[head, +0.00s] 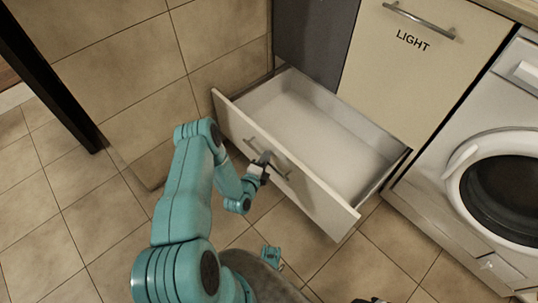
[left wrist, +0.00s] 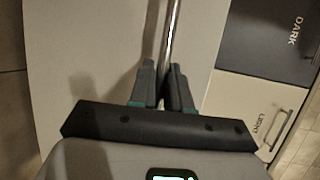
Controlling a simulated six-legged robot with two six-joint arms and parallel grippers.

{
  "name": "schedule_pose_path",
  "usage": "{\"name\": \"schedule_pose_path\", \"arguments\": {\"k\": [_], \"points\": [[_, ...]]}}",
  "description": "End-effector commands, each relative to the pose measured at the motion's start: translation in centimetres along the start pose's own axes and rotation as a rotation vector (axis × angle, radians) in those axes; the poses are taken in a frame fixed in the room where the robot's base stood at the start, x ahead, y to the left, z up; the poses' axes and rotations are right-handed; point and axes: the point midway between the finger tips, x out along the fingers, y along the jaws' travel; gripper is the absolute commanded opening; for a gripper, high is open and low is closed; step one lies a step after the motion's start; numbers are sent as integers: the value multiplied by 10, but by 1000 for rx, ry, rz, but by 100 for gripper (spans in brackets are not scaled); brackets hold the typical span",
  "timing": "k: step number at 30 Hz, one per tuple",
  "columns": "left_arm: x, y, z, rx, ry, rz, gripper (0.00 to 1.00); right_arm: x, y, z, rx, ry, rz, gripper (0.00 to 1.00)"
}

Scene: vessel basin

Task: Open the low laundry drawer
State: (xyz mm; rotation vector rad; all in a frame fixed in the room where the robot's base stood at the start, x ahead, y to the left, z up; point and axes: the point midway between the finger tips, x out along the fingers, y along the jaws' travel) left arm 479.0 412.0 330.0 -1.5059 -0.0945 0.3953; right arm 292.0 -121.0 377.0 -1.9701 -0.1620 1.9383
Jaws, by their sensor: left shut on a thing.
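The low drawer (head: 285,170) is pulled well out of the cabinet, and its white inside looks empty. Its cream front carries a metal bar handle (head: 282,170). In the left wrist view the two dark fingers (left wrist: 162,85) are closed around the handle bar (left wrist: 172,30).
A washing machine (head: 490,170) stands at the right. A tiled wall (head: 120,70) is on the left. The tiled floor (head: 370,250) before the drawer is clear.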

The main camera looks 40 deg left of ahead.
Motion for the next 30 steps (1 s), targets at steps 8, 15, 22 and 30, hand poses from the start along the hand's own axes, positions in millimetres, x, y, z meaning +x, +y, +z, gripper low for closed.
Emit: {"name": "schedule_pose_path", "arguments": {"k": [8,15,22,30], "points": [[-4,1,1,0,4,-1,0,-1,0,0,-1,-1,0,47],[-5,1,1,0,3,-1,23,-1,0,0,-1,-1,0,47],[-7,1,2,0,2,0,23,-1,0,0,0,-1,0,47],[-50,-1,3,-4,-1,6,23,-16,-7,2,-5,-5,-1,47]]}}
